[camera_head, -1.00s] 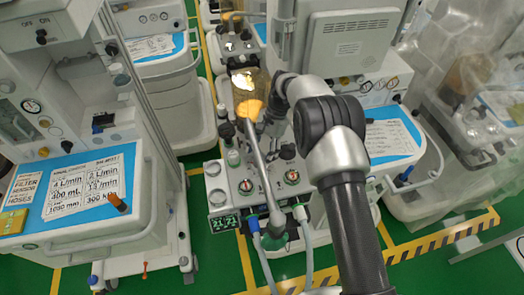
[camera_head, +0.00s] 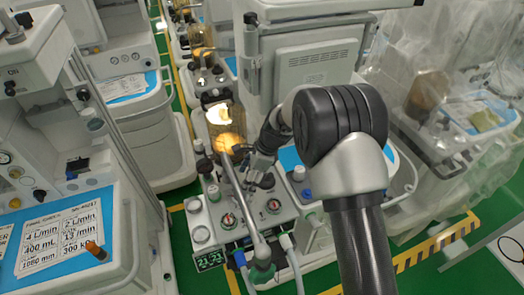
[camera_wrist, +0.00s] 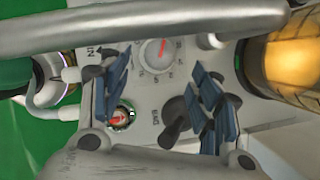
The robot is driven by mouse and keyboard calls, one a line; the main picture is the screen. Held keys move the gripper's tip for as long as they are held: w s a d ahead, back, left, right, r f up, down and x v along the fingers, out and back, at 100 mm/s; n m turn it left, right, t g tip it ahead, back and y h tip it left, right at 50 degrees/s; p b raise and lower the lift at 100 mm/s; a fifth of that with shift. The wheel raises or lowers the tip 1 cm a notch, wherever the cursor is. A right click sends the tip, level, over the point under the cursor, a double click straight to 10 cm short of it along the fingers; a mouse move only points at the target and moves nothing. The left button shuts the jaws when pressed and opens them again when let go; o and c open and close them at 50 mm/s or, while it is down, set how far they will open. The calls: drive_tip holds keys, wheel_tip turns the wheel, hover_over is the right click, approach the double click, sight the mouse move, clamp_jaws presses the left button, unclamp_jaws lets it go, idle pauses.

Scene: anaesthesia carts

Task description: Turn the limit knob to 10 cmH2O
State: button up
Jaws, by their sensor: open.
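A round pale dial with a red pointer (camera_wrist: 160,52) and a printed scale around it shows in the wrist view, upper middle; it looks like the limit knob. Its numbers are too blurred to read surely. My gripper (camera_wrist: 165,92) is open, its blue-grey fingers apart on either side of the dial's lower area, holding nothing. A black lever knob (camera_wrist: 175,120) beside the word BAG lies between the fingers, towards the right one. In the head view my gripper (camera_head: 255,170) is low over the machine's top panel (camera_head: 237,240), where my arm partly hides the controls.
A thick grey metal tube (camera_wrist: 150,22) crosses the top of the wrist view; it also shows in the head view (camera_head: 243,198). An amber canister (camera_head: 222,128) stands behind. A red-needled gauge (camera_head: 229,221) is on the panel. Carts stand on both sides.

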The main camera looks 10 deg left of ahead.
drive_tip(key=s+p+v, duration=0.1)
drive_tip(key=p+v, duration=0.1)
drive_tip(key=v, duration=1)
drive_tip(key=shift+w+r+p, duration=0.15)
drive_tip(key=shift+w+p, duration=0.15)
drive_tip(key=shift+w, duration=0.15)
